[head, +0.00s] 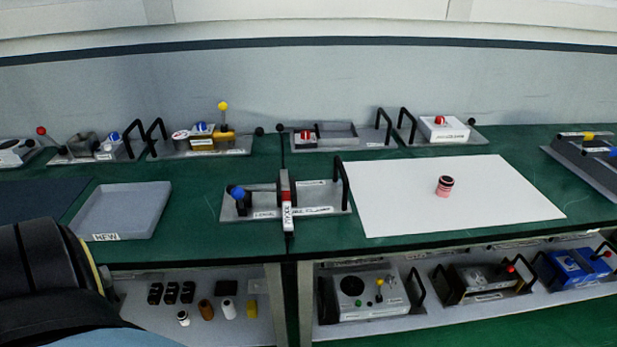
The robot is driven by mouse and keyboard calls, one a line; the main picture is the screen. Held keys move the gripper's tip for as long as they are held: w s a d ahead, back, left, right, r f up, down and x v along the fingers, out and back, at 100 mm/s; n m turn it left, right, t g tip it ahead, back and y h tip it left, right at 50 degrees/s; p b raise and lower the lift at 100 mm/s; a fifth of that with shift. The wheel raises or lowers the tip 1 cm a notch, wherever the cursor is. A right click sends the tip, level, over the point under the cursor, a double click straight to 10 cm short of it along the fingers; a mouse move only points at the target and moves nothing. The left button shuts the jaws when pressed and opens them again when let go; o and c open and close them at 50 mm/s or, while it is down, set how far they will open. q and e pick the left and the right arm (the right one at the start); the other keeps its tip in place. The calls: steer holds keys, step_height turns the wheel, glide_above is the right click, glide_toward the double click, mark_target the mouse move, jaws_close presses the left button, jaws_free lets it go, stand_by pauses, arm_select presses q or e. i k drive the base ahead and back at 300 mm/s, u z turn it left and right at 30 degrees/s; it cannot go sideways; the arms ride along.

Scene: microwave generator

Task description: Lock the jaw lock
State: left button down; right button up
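A grey metal fixture (320,206) sits on the front middle of the green bench. It has a blue knob (238,193) on a dark post at its left and a black handle at its right end. A red-and-white upright bar (287,200) with small lettering crosses its middle. The lettering is too small to read surely, so I cannot tell which part is the jaw lock or whether it is locked. Neither of my grippers shows. A dark rounded part at the lower left appears to be mine.
A white sheet (420,215) with a small red-and-black cylinder (444,187) lies right of the fixture. A grey tray (125,210) is at left. Other fixtures with handles line the back, such as one with a yellow knob (223,106). A shelf below holds more devices.

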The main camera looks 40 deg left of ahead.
mark_target(237, 193)
steer(key=z, duration=0.7)
steer(key=k, duration=0.65)
steer(key=u, duration=1.15)
